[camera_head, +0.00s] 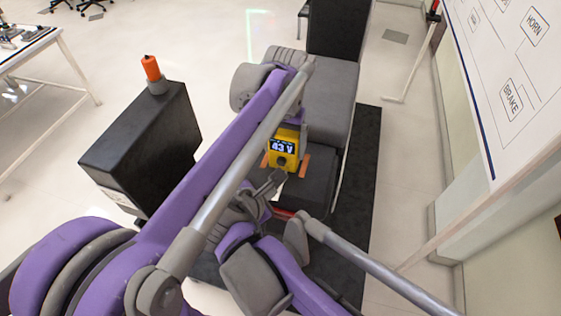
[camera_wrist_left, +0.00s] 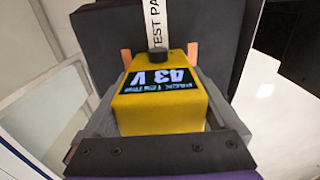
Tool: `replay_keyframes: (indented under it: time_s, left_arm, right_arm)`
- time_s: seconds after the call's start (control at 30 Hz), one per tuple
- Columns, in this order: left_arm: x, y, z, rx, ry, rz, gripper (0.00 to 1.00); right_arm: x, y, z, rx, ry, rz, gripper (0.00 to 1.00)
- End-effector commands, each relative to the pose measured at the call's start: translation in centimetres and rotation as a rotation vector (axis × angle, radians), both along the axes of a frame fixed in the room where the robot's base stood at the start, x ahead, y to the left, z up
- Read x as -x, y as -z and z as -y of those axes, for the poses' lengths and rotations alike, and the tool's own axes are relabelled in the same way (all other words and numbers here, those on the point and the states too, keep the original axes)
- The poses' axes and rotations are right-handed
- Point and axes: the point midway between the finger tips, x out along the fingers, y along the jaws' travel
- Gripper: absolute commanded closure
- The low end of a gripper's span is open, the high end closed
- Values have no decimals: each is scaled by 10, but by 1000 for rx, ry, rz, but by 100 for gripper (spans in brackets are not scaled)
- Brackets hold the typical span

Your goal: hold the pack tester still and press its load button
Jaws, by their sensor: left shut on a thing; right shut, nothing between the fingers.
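The yellow pack tester (camera_head: 288,136) stands on a dark block, its display reading 43 V. It also fills the middle of the left wrist view (camera_wrist_left: 160,108). Its round black load button (camera_head: 281,161) is on the side below the display and also shows in the left wrist view (camera_wrist_left: 157,55). My left gripper (camera_wrist_left: 160,100) is shut on the tester, one grey finger along each side; in the head view the arm partly covers it. My right gripper (camera_head: 278,178) is shut and empty, its tip close to the button on the near side. I see no clear contact.
Orange pieces (camera_head: 304,166) flank the tester. A white strip lettered "TEST PA" (camera_wrist_left: 155,20) lies beyond the button. A black box (camera_head: 145,135) with an orange-topped post (camera_head: 151,68) stands left. A whiteboard (camera_head: 520,70) stands right.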

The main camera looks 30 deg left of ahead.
Motion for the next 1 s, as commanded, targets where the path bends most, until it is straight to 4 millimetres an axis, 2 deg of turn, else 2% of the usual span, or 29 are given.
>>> replay_keyframes:
  time_s: [0.13,0.17,0.2,0.43,0.57,1.0]
  left_arm:
    - [0,0,0,0,0,0,80]
    - [0,0,0,0,0,0,5]
    - [0,0,0,0,0,0,0]
    - [0,-1,0,0,0,0,0]
    - [0,-9,0,0,0,0,0]
    - [0,-95,0,0,0,0,0]
  right_arm:
    - [0,0,0,0,0,0,100]
    - [0,0,0,0,0,0,100]
    - [0,0,0,0,0,0,100]
    - [0,0,0,0,0,0,100]
    - [0,0,0,0,0,0,100]
    - [0,0,0,0,0,0,100]
